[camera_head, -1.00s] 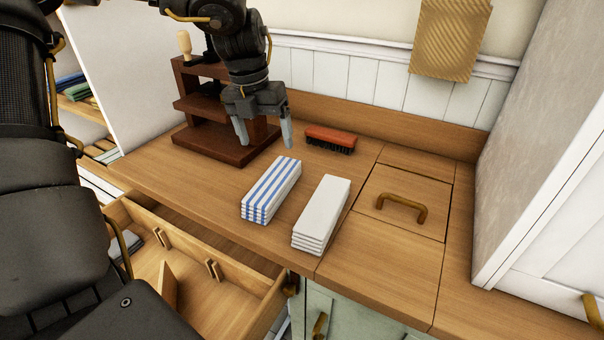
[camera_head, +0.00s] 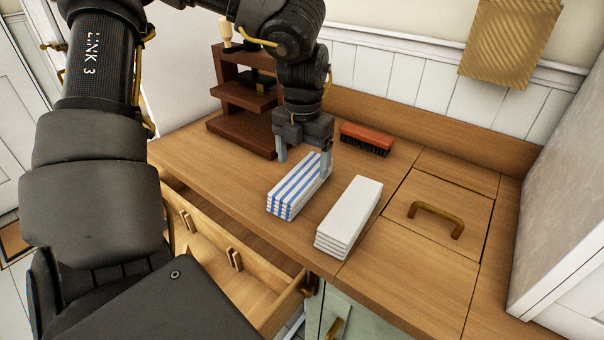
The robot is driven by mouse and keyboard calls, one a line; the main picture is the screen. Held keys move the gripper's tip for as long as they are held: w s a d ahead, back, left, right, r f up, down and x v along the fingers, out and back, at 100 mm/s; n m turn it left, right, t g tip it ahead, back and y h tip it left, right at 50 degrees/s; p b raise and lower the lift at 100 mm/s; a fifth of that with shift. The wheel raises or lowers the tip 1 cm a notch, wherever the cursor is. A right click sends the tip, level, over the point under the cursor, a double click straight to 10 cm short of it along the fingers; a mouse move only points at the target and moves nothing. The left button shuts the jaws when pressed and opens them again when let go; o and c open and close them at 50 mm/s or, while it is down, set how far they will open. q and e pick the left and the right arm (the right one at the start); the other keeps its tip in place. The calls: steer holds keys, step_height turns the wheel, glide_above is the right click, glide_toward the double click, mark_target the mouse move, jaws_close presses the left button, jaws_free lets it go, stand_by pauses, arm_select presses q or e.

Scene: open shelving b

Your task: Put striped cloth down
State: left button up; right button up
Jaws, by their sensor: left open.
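The striped cloth (camera_head: 296,190), a folded blue-and-white stack, lies flat on the wooden counter in the head view. My left gripper (camera_head: 304,168) is open, pointing down at the far end of the striped cloth. One finger is on each side of that end; I cannot tell whether they touch it. The right gripper is not in view.
A folded white cloth stack (camera_head: 348,217) lies just right of the striped one. A red brush (camera_head: 367,138) lies behind. A dark wooden rack (camera_head: 241,130) stands at the back left. An open drawer (camera_head: 262,278) is below the front edge. A lid with a brass handle (camera_head: 436,217) is at right.

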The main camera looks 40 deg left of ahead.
mark_target(303, 174)
arm_select(q)
step_height(303, 174, down, 4)
steer(key=shift+f, duration=0.55)
steer(key=c, duration=1.2)
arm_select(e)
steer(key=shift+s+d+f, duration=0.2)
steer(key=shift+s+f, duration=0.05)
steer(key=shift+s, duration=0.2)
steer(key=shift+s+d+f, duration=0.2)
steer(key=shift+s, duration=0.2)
arm_select(q)
steer(key=shift+o, duration=0.2)
steer(key=shift+r, duration=0.1)
